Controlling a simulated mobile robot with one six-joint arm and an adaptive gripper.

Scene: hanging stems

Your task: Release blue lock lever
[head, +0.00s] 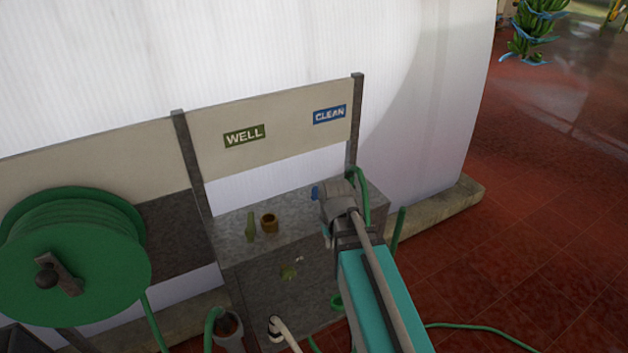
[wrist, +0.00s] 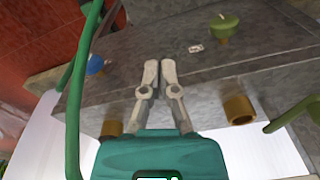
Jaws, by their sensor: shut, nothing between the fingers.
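A small blue part (head: 316,193) shows in the head view at the left edge of my gripper, above the grey stand's top, under the CLEAN sign. It looks like the blue lever, but most of it is hidden. In the wrist view a round blue knob (wrist: 96,65) sits on the stand's face, left of my fingertips and apart from them. I cannot tell whether both are one part. My gripper (wrist: 160,66) is shut and empty, its fingertips close together in front of the stand. In the head view my gripper (head: 337,200) is over the stand's right end.
A green lever (head: 250,226) and brass outlet (head: 269,223) stand on the top under the WELL sign (head: 245,135). A green knob (wrist: 224,24) is on the face. A green hose (wrist: 80,90) runs close by my gripper. A hose reel (head: 75,260) stands left.

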